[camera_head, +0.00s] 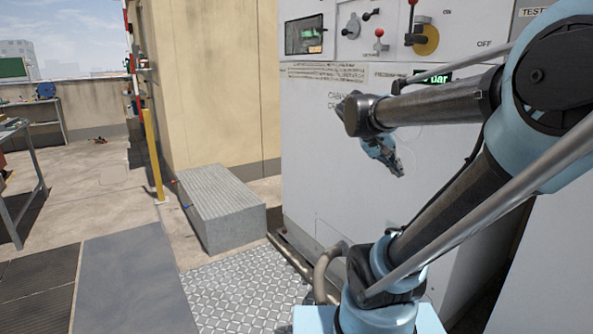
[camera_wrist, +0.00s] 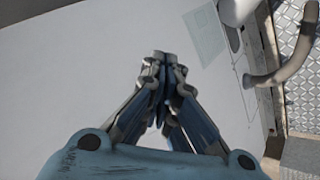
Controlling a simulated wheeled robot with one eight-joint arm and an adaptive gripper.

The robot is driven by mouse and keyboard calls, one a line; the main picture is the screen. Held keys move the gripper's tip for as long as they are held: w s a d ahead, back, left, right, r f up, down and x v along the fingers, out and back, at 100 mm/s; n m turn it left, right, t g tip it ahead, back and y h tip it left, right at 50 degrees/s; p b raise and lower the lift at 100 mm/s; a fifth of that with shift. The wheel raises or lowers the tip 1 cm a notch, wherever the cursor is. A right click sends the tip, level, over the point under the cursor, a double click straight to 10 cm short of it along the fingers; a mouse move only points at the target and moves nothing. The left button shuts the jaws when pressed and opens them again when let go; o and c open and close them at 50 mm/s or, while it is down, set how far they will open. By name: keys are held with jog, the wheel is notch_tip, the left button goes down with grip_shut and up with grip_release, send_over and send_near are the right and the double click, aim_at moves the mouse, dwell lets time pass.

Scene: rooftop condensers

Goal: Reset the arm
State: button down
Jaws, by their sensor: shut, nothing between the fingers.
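My arm reaches across the right side of the head view in front of a large light-grey cabinet (camera_head: 320,180). My gripper (camera_head: 397,168) hangs at the arm's end, in front of the cabinet's face below the controls. In the wrist view my gripper (camera_wrist: 160,62) has its fingertips together, with nothing between them. The pale cabinet face (camera_wrist: 90,70) fills most of the background there. I cannot tell how far the fingertips are from it.
The cabinet carries a red-knobbed lever (camera_head: 379,40), a yellow-backed switch (camera_head: 425,40) and a small screen (camera_head: 304,36). A grey ribbed block (camera_head: 215,205) stands left of it. A yellow post (camera_head: 153,155) and a metal table (camera_head: 25,165) stand further left. Open floor (camera_head: 110,185) lies between.

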jog(key=s+a+f+n+y, duration=0.1)
jog(key=s+a+f+y, duration=0.3)
jog(key=f, duration=0.5)
jog(key=s+a+f+n+y, duration=0.1)
jog(key=s+a+f+y, duration=0.2)
jog(key=s+a+f, duration=0.4)
notch_tip(320, 180, down, 3)
jog(key=shift+s+a+f+g+y, duration=0.1)
jog(key=shift+s+a+g+y, duration=0.2)
jog(key=shift+s, duration=0.75)
jog(key=shift+d, duration=0.1)
jog(key=shift+w+r, duration=0.2)
jog(key=shift+w, duration=0.2)
